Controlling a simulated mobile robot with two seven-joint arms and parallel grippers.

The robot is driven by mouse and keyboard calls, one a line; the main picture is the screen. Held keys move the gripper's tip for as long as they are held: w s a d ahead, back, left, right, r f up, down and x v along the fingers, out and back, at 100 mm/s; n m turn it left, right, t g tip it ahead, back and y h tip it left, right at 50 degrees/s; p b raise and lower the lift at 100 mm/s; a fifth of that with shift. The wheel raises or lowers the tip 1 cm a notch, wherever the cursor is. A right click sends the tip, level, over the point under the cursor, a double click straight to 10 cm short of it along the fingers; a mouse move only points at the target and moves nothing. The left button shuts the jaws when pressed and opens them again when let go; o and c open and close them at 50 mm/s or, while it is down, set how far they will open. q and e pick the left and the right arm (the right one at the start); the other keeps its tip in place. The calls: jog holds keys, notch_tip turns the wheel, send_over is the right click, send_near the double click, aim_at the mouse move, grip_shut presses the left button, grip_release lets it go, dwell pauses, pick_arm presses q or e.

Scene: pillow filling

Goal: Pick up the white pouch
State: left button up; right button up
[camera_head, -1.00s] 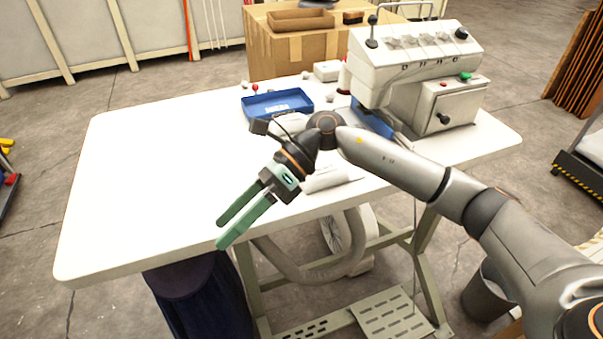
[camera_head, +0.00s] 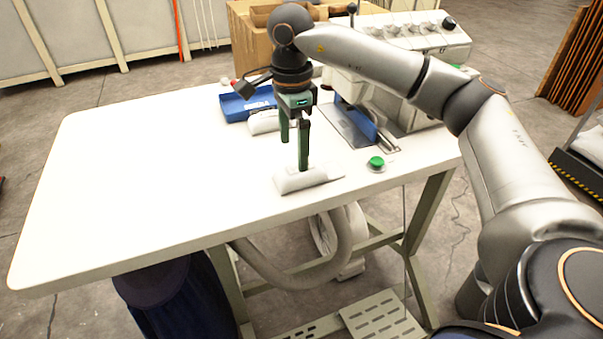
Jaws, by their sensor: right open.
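A white pouch (camera_head: 293,181) lies flat on the white table (camera_head: 150,190), close to its front edge. My right gripper (camera_head: 294,155) points down over it, with its green fingers apart and nothing visible between them. One fingertip appears right at the pouch's upper edge; I cannot tell whether it touches. Another white, pouch-like item (camera_head: 262,125) lies farther back beside the blue tray, partly hidden by my gripper. My left gripper is not in view.
A blue tray (camera_head: 233,107) sits at the table's back edge. A grey machine (camera_head: 398,117) stands at the back right, partly behind my right arm. A green button (camera_head: 376,162) is on the table to the right. The table's left side is clear.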

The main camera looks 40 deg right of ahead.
aim_at(293, 169)
notch_tip(293, 169, down, 7)
jog(key=shift+w+f, duration=0.15)
jog(key=shift+f, duration=0.05)
dwell(0.3)
jog(key=shift+c, duration=0.2)
jog(key=c, duration=1.3)
jog(key=shift+r, duration=0.15)
